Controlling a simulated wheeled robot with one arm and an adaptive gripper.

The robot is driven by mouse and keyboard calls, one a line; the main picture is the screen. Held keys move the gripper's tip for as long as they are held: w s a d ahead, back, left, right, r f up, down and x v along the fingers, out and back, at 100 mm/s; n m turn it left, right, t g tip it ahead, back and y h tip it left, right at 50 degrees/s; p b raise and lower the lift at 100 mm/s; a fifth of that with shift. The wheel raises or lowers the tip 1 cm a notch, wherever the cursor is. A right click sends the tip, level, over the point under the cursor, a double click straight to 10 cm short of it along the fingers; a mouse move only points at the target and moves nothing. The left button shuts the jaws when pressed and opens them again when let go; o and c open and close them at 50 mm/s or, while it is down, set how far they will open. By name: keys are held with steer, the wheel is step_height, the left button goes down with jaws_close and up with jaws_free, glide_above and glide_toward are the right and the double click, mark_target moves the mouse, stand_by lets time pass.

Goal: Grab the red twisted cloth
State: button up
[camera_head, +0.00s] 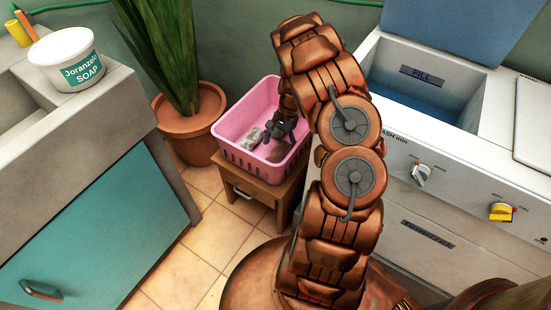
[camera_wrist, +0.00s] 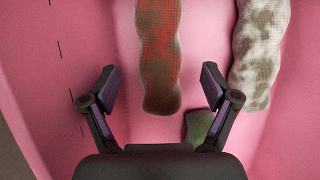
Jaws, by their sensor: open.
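The red twisted cloth (camera_wrist: 158,58) lies in the pink basket in the wrist view, running from the top edge down to a rounded end. My gripper (camera_wrist: 158,80) is open, with one finger on each side of the cloth's lower end. A gap shows between the cloth and each finger. How far the fingers are above the cloth I cannot tell.
A mottled white twisted cloth (camera_wrist: 260,50) lies right of the red one, near the right finger. A dark green piece (camera_wrist: 199,126) lies below. The basket stands on a small wooden stool (camera_head: 247,187), between a potted plant (camera_head: 190,122) and a white washing machine (camera_head: 440,150).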

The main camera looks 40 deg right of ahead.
mark_target(277, 151)
steer(key=shift+b+x, duration=0.3)
steer(key=shift+x, duration=1.9)
steer(key=shift+c, duration=0.2)
steer(key=c, duration=1.4)
